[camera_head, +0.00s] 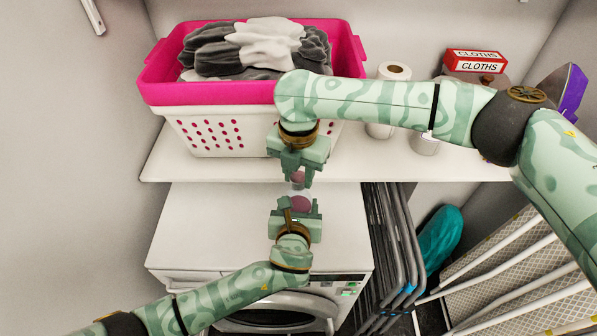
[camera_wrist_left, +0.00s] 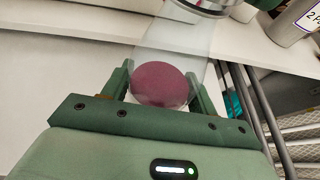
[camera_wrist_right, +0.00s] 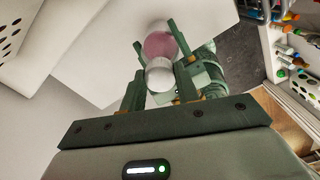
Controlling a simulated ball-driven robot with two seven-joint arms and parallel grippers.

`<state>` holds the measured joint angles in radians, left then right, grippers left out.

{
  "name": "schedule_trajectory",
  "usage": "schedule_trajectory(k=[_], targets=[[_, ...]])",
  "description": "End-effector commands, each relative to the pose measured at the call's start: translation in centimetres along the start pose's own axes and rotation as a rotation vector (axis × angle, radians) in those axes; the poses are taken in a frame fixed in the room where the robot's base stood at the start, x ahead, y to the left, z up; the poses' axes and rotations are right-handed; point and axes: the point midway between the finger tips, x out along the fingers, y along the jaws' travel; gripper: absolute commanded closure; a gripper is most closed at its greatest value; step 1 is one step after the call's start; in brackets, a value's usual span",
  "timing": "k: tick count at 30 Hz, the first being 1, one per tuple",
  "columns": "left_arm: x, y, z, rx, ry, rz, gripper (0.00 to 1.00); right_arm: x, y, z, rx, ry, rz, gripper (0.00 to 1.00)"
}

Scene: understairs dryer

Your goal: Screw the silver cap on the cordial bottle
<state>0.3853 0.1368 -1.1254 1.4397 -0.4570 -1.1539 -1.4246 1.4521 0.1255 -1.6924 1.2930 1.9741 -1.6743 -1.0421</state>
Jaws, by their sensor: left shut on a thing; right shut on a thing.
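The cordial bottle (camera_head: 300,203) is clear with pink liquid and stands between my two grippers above the dryer. My left gripper (camera_head: 295,212) is shut on its body; in the left wrist view the bottle (camera_wrist_left: 160,84) sits between the fingers. My right gripper (camera_head: 297,178) points down from above, shut on the silver cap (camera_wrist_right: 159,74). The cap lies over the bottle's top, and its rim shows at the top of the left wrist view (camera_wrist_left: 205,6). Whether cap and neck touch, or the cap sits on the thread, I cannot tell.
A white dryer (camera_head: 190,225) is below. On the shelf (camera_head: 210,168) behind stand a pink-and-white laundry basket (camera_head: 215,135), a paper roll (camera_head: 394,72) and a red cloths box (camera_head: 475,62). Folded grey racks (camera_head: 395,245) and an ironing board (camera_head: 540,265) are at the right.

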Motion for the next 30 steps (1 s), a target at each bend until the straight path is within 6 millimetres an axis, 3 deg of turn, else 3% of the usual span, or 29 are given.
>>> schedule_trajectory(k=[5,16,19,23,24,26,30], targets=[[0.0,0.02,-0.12,0.002,0.002,0.0,1.0,0.02,0.0,-0.03,0.291,0.001,0.001,0.96],[-0.01,0.02,-0.12,0.002,0.002,0.0,1.0,0.08,0.01,-0.09,1.395,0.001,0.001,0.96],[-0.01,0.01,-0.11,0.002,0.002,0.0,1.0,0.1,0.0,-0.11,1.556,0.001,0.0,0.96],[-0.01,0.0,-0.11,0.002,0.002,0.0,1.0,0.09,0.01,-0.11,1.546,0.002,0.0,0.96],[-0.01,0.0,-0.11,0.002,0.002,0.0,1.0,0.09,0.01,-0.11,1.545,0.002,0.0,0.61],[-0.01,0.0,-0.11,0.002,0.002,0.0,1.0,0.09,0.01,-0.11,1.545,0.001,0.0,0.44],[-0.01,0.01,-0.11,0.002,0.002,0.0,1.0,0.09,0.0,-0.09,1.544,0.001,0.0,0.44]])
